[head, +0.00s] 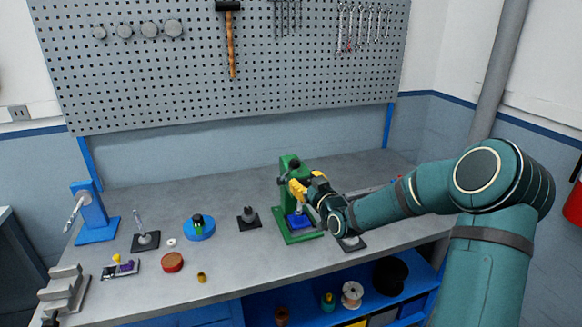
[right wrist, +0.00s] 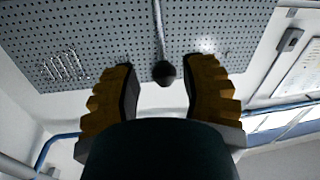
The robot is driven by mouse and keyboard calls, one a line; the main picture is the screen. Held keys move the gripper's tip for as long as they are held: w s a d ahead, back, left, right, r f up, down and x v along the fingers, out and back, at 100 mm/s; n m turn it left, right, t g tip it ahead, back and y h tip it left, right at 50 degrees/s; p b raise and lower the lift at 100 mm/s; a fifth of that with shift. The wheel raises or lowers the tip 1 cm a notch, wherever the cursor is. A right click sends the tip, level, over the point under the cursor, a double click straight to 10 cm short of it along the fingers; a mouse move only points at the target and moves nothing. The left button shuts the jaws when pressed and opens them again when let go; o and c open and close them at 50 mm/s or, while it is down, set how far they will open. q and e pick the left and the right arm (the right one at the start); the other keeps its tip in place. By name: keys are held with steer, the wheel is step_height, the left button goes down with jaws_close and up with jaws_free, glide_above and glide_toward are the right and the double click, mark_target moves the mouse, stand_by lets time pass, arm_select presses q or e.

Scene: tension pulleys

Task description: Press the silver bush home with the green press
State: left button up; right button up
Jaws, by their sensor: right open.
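The green press (head: 284,205) stands on the bench right of centre, with a blue block (head: 299,222) on its base. My right gripper (head: 306,187) is in front of the press column, above the blue block. It is open. In the right wrist view, a dark round knob on a thin grey rod (right wrist: 164,73) shows between the yellow fingers of the right gripper (right wrist: 161,85), with a gap on each side. I cannot make out the silver bush; the gripper and arm cover part of the press. My left gripper is not in view.
Left of the press stand a small black fixture (head: 248,219), a blue round stand (head: 199,229), a red round part (head: 172,262), a brass bush (head: 202,277) and a blue spindle stand (head: 92,213). A pegboard (head: 200,90) hangs behind.

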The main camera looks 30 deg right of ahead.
mark_target(291, 171)
steer(key=w, duration=0.3)
steer(key=w+p, duration=0.1)
steer(key=w, duration=0.4)
steer(key=shift+w+d, duration=0.35)
jaws_close()
